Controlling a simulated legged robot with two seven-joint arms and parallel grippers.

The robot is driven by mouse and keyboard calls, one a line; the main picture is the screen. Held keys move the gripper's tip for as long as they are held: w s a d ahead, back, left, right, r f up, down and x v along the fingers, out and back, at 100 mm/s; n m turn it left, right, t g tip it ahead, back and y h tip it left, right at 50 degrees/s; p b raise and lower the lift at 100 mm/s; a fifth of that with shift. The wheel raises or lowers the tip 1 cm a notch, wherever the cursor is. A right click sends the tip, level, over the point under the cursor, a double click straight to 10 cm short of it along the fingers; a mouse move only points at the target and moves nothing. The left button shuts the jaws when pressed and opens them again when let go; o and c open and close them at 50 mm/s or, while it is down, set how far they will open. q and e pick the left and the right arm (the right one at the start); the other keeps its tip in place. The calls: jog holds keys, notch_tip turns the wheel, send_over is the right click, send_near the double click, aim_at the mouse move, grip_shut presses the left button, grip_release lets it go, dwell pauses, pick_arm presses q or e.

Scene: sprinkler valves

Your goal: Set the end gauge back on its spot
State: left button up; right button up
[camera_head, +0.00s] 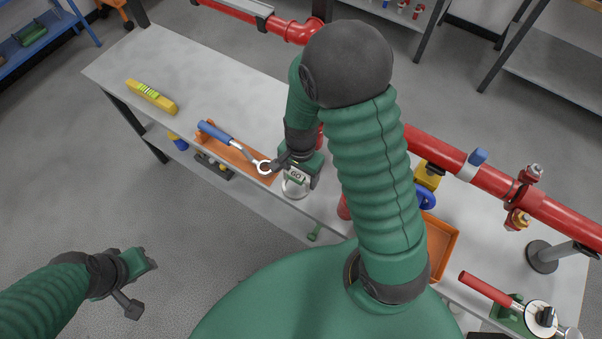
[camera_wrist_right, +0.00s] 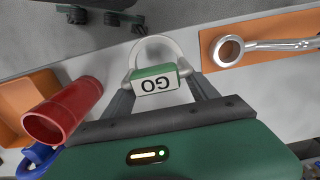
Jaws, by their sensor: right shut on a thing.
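The end gauge (camera_wrist_right: 154,84) is a small green block with a white face marked "GO", with a pale curved bow or ring beyond it. My right gripper (camera_wrist_right: 153,88) is shut on it, a dark finger on each side. In the head view the gauge (camera_head: 296,176) shows over the near edge of the grey bench, with a pale round shape below it; I cannot tell if it touches the bench. The gauge's spot cannot be made out. My left gripper (camera_head: 140,285) is over the floor at lower left, away from the bench; its jaws are unclear.
An orange tray (camera_head: 238,160) with a blue-handled wrench (camera_head: 216,132) lies left of the gauge. A yellow level (camera_head: 151,97) is farther left. A red cylinder (camera_wrist_right: 62,110) and an orange bin (camera_head: 440,247) are on the other side. A red pipe (camera_head: 480,175) runs above the bench.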

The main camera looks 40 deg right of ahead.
jog(key=shift+w+d+f, duration=0.1)
jog(key=shift+w+d, duration=0.55)
jog(key=shift+d, duration=0.1)
jog(key=shift+w+d+f, duration=0.15)
jog(key=shift+d, duration=0.15)
jog(key=shift+a+f, duration=0.25)
jog(key=shift+f, duration=1)
jog(key=shift+a+f, duration=0.15)
jog(key=shift+f, duration=0.15)
jog(key=shift+a, duration=0.15)
pick_arm(q)
jog(key=shift+a+f, duration=0.15)
jog(key=shift+a, duration=0.05)
pick_arm(e)
jog(key=shift+f, duration=0.1)
jog(key=o, duration=1.7)
jog(key=shift+c, duration=0.2)
pick_arm(q)
jog(key=shift+s+d, duration=0.15)
jog(key=shift+d, duration=0.15)
pick_arm(e)
jog(key=o, duration=0.3)
jog(key=shift+d, duration=0.3)
pick_arm(q)
jog(key=shift+a, duration=0.1)
pick_arm(e)
jog(key=shift+a, duration=0.1)
